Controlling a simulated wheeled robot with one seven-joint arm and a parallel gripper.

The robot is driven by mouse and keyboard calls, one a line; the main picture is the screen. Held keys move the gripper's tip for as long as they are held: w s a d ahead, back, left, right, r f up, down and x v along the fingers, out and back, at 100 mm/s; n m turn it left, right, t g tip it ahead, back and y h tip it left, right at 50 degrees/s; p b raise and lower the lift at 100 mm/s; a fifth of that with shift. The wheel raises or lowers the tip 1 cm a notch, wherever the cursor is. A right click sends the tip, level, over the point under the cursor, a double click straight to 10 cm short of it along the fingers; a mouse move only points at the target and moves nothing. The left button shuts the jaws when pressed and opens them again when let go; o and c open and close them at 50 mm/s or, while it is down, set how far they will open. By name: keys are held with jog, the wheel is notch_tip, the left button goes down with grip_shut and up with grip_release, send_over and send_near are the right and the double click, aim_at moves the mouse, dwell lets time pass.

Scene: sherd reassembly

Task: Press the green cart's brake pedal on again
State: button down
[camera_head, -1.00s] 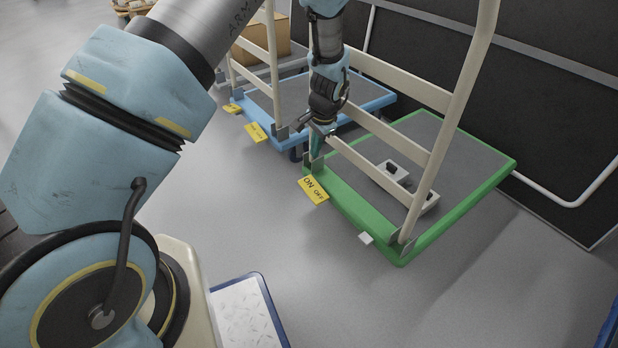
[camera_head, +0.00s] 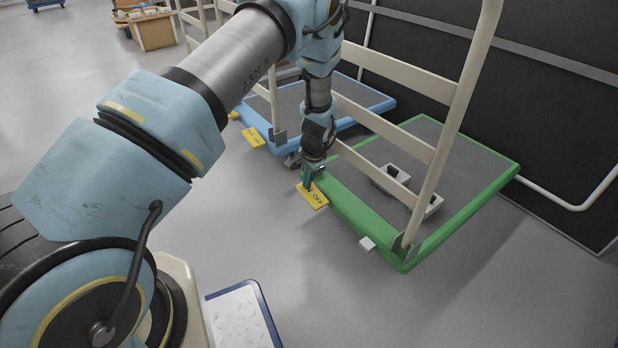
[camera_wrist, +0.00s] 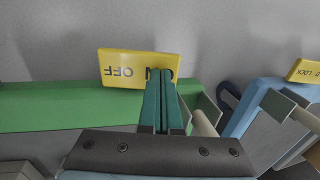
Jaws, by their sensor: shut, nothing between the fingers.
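The green cart (camera_head: 352,213) stands to the right of my arm, with a grey deck and a cream handle frame. Its yellow brake pedal (camera_head: 317,199) sticks out from the front left edge, marked ON and OFF. The pedal also shows in the wrist view (camera_wrist: 120,68), its lettering upside down. My gripper (camera_head: 308,184) is shut and empty, pointing down at the ON end of the pedal. In the wrist view its teal fingers (camera_wrist: 161,75) lie together over the ON lettering and partly hide it. I cannot tell whether the tips touch the pedal.
A blue cart (camera_head: 270,148) with its own yellow pedal (camera_head: 253,137) stands just behind and left. A blue-rimmed tray (camera_head: 262,290) is at the front. Floor between is clear.

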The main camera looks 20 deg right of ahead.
jog(key=shift+f, duration=0.1)
dwell(0.3)
jog(key=shift+w+a+p, duration=0.15)
jog(key=shift+w+p, duration=0.35)
jog(key=shift+p, duration=0.3)
jog(key=shift+w+a+f+p, duration=0.1)
jog(key=shift+w+f+p, duration=0.2)
jog(key=shift+w, duration=0.05)
jog(key=shift+w+f, duration=0.25)
jog(key=shift+f, duration=0.15)
jog(key=w+r+p, duration=0.3)
jog(key=r+p, duration=0.2)
jog(key=r, duration=0.8)
jog(key=shift+a+r, duration=0.3)
jog(key=shift+r, duration=0.1)
jog(key=shift+s, duration=0.1)
